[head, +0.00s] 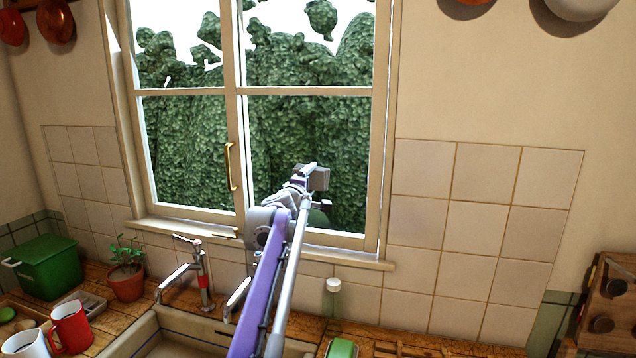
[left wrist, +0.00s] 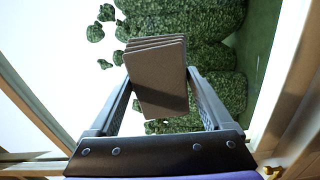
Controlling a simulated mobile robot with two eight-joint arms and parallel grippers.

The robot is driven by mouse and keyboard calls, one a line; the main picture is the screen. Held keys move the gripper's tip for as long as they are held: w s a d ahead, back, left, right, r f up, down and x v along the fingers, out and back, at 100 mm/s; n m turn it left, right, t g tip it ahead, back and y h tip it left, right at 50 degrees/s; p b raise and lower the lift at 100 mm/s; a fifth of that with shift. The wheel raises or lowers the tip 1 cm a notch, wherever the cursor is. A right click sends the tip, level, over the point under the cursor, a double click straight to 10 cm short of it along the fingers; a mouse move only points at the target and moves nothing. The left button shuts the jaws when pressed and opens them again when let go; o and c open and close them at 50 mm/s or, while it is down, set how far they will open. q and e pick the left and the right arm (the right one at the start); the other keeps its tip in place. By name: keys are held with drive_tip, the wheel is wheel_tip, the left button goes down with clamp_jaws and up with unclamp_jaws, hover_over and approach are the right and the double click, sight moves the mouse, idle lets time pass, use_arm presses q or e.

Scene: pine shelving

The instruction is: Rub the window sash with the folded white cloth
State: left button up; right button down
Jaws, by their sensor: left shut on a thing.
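The window sash (head: 239,150) is a cream frame with glass panes and a brass handle (head: 231,166). Parts of the frame show at the right edge of the left wrist view (left wrist: 288,85). My left gripper (head: 311,177) is in front of the lower right pane. In the left wrist view its two fingers are shut on the folded cloth (left wrist: 158,90), which looks grey-brown in shadow with stacked layers at its top. The cloth shows as a small grey block in the head view (head: 320,179). I cannot tell whether it touches the glass. My right gripper is out of view.
Below the window are a sill (head: 185,232), a tap (head: 203,275) and a sink (head: 150,327). A potted plant (head: 126,283), green box (head: 46,266) and red mug (head: 71,327) stand left. A clear bottle (head: 333,302) stands right of my arm. Tiled wall at right is clear.

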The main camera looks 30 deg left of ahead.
use_arm(q)
drive_tip(key=shift+s+a, duration=0.25)
drive_tip(key=shift+a, duration=0.55)
drive_tip(key=shift+s+a, duration=0.3)
drive_tip(key=shift+a, duration=0.5)
drive_tip(key=shift+s+a, duration=0.25)
drive_tip(key=shift+a, duration=0.55)
drive_tip(key=v, duration=0.6)
drive_tip(key=shift+p, duration=0.45)
drive_tip(key=shift+s, duration=0.1)
drive_tip(key=v, duration=0.3)
drive_tip(key=shift+w+a+r, duration=0.35)
drive_tip(key=shift+w+a, duration=0.05)
drive_tip(key=shift+w, duration=0.75)
drive_tip(key=shift+w+a+r, duration=0.3)
drive_tip(key=shift+w+a, duration=0.05)
drive_tip(key=shift+w, duration=0.8)
drive_tip(key=shift+w+a+r, duration=0.35)
drive_tip(key=shift+w+a, duration=0.05)
drive_tip(key=shift+w, duration=0.8)
